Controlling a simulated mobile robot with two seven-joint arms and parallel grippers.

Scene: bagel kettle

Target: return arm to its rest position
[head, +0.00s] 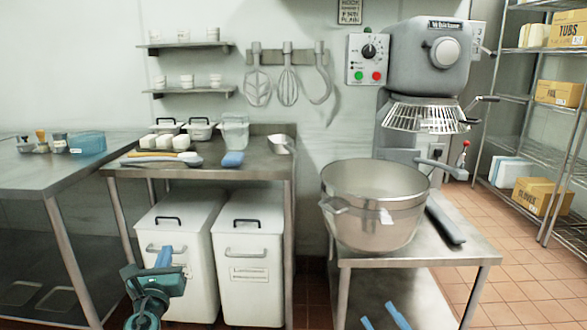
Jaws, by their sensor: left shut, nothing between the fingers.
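My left gripper (164,256) is at the lower left, in front of the white bins below the middle steel table. Its blue fingers are shut and hold nothing. My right gripper (381,314) shows at the bottom edge, in front of the low steel table. Only its two blue fingers are seen, spread apart with nothing seen between them. The rest of the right arm is out of view. A large metal kettle (375,235) stands upright on the low table, well away from the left gripper.
The low table (463,251) is at the right, beneath a big mixer (428,60). The middle table (258,174) holds tubs and scoops. White bins (251,260) stand under it. A wire rack with boxes (542,196) is at far right. Floor shows between table and rack.

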